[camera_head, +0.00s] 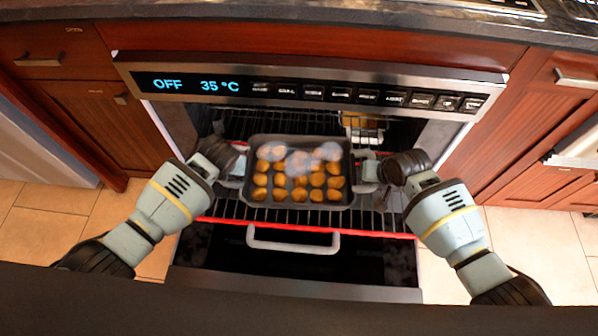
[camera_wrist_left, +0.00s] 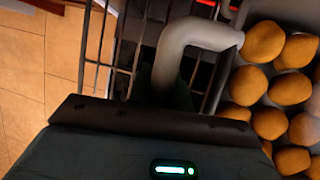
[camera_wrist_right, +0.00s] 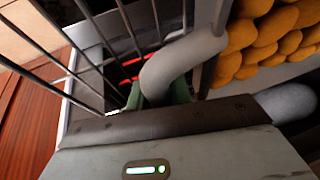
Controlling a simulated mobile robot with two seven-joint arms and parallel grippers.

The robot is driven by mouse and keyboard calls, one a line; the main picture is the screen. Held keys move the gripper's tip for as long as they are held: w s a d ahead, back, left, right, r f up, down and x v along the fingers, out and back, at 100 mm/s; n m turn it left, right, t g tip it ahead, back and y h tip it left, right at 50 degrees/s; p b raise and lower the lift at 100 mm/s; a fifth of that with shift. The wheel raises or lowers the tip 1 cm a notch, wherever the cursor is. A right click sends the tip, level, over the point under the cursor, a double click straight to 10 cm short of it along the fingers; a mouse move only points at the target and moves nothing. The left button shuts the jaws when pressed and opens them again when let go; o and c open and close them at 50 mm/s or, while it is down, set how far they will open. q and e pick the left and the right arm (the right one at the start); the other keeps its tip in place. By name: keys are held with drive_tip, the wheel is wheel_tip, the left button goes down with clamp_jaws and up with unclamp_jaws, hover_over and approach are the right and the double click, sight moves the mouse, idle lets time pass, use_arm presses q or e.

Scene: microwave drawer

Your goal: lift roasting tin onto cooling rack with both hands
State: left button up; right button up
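The dark roasting tin (camera_head: 297,203), full of round golden pieces, is level over the pulled-out oven rack in the head view; I cannot tell if it touches the rack. Pale steam covers its back part. My left gripper (camera_head: 232,166) is at the tin's left grey handle, which runs down between the fingers in the left wrist view (camera_wrist_left: 185,45). My right gripper (camera_head: 378,174) is at the right handle; in the right wrist view greenish finger pads sit close on both sides of the handle (camera_wrist_right: 180,62). Both grippers look shut on the handles. I cannot make out a separate cooling rack.
The wire oven rack (camera_head: 230,208) has a red front edge (camera_head: 300,230). The open door with a grey handle (camera_head: 292,246) lies below. Another golden item (camera_head: 362,119) is deeper inside. The control panel (camera_head: 300,90) overhangs the opening. Tiled floor is clear at both sides.

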use_arm(q)
clamp_jaws()
use_arm(e)
clamp_jaws()
idle(0.7)
